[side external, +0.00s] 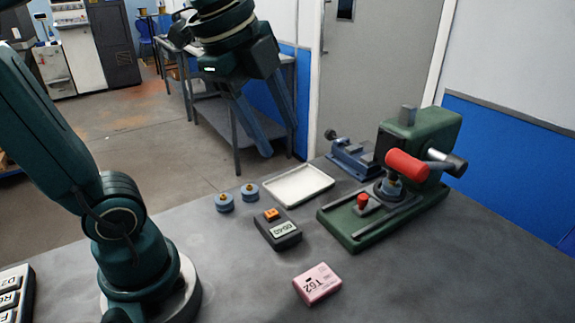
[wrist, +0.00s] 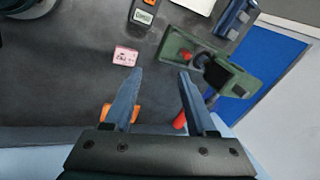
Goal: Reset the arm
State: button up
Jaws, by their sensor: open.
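My gripper (side external: 258,128) is raised high above the bench, with its two blue fingers spread and nothing between them. In the wrist view my gripper (wrist: 154,98) also shows open and empty. The grey bench top (side external: 390,270) lies below it, and no finger touches anything on it. My arm stands at the left of the side external view.
A green machine (side external: 365,215) with a red handle (side external: 406,166) stands at right. A pink block (side external: 318,284), a dark meter (side external: 277,230), two blue round pieces (side external: 225,202), a white tray (side external: 297,185) and a blue vise (side external: 352,157) sit on the bench.

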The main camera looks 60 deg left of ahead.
jog(key=s+d+f+n+t, duration=0.1)
jog(key=s+f+n, duration=0.4)
jog(key=n, duration=0.9)
jog(key=shift+s+f, duration=0.2)
jog(key=shift+f, duration=1.55)
jog(key=shift+c, duration=0.4)
